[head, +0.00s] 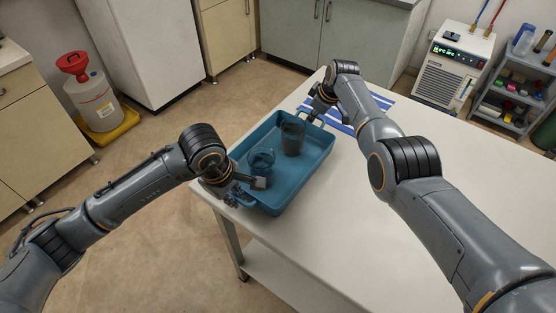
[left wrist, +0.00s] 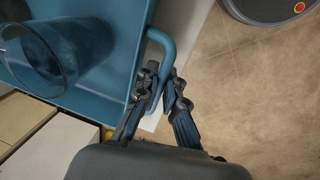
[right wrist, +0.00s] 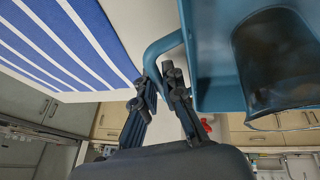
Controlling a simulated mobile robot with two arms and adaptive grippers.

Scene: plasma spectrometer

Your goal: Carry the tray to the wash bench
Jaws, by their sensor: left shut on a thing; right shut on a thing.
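The blue tray (head: 312,165) is at the corner of the white table, with a handle at each end. A clear blue-tinted cup (head: 261,162) and a dark cup (head: 292,138) stand inside it. My left gripper (head: 236,193) is at the tray's near handle; in the left wrist view its fingers (left wrist: 160,88) are shut around the handle (left wrist: 164,46). My right gripper (head: 312,112) is at the far handle; in the right wrist view its fingers (right wrist: 163,82) are shut on that handle (right wrist: 158,47). I cannot tell whether the tray touches the table.
A blue-and-white striped cloth (head: 345,116) lies on the white table (head: 420,140) beside the tray. The table's right part is clear. A chiller (head: 455,65) and a grey shelf cart (head: 510,100) stand beyond it. A red-topped container (head: 92,95) stands on the floor at left.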

